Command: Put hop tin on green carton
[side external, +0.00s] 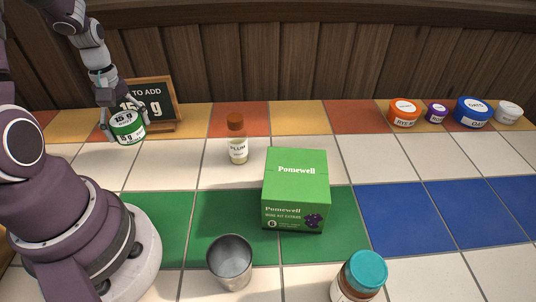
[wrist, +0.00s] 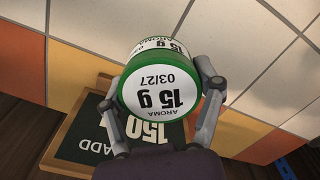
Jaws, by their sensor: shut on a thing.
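The hop tin (side external: 127,128) is a small green tin with a white label reading 15 g, at the left back of the counter in the side view. My gripper (side external: 125,124) is shut on it, with a finger on either side. In the wrist view the tin (wrist: 160,88) fills the space between the fingers of my gripper (wrist: 160,95), its labelled lid facing the camera. I cannot tell whether it touches the counter. The green carton (side external: 296,190) stands upright at the centre, to the right of the tin, with a bare flat top.
A small chalkboard sign (side external: 160,95) stands right behind the tin. A metal cup (side external: 230,262) and a teal-lidded jar (side external: 362,277) are in front. Several tubs, including a blue one (side external: 473,112), line the back right.

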